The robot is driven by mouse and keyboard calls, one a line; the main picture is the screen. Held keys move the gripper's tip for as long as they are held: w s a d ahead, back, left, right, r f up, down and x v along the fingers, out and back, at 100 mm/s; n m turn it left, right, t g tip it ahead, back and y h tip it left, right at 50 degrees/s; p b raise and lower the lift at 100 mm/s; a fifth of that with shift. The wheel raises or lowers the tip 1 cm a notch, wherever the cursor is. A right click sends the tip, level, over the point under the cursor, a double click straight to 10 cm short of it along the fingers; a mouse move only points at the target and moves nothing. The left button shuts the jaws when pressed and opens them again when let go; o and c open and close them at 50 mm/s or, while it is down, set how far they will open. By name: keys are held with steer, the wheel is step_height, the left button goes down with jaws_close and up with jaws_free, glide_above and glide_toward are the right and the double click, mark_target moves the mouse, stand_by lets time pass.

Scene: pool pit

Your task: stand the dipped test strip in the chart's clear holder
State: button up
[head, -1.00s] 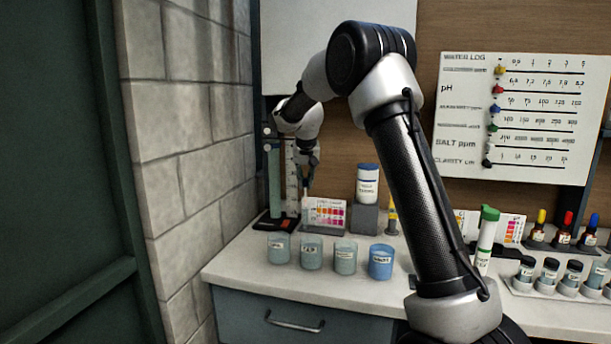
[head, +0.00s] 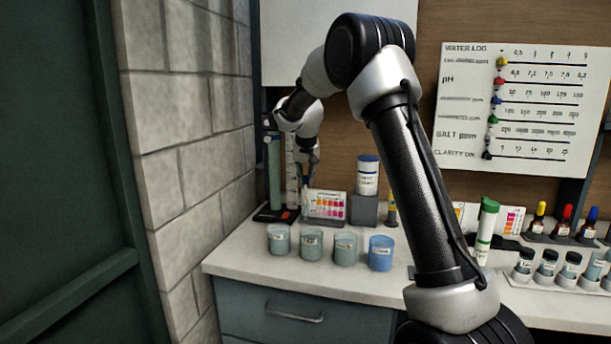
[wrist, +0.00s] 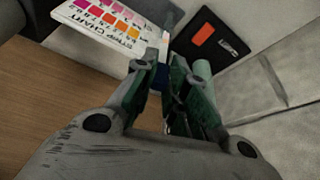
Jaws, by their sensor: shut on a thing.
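My gripper (head: 311,180) is beside the left edge of the strip chart (head: 327,205) at the back left of the counter. In the wrist view my gripper (wrist: 170,85) is shut on a thin, pale strip (wrist: 164,45), seen between its fingertips. The chart (wrist: 110,20) with rows of pink, red and orange squares lies just left of the fingertips there. The clear holder cannot be made out, and whether the strip touches it cannot be told. Much of the strip is hidden by the fingers.
A dark stand with a green tube (head: 274,172) is left of the chart. A white jar (head: 368,176) sits on a grey block (head: 363,209) to its right. Several labelled cups (head: 311,242) line the counter in front. A block wall (head: 185,150) closes the left side.

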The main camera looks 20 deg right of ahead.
steer(key=shift+f, duration=0.2)
steer(key=shift+f, duration=2.3)
steer(key=shift+f, duration=0.45)
steer(key=o, duration=0.7)
steer(key=shift+r, duration=3.45)
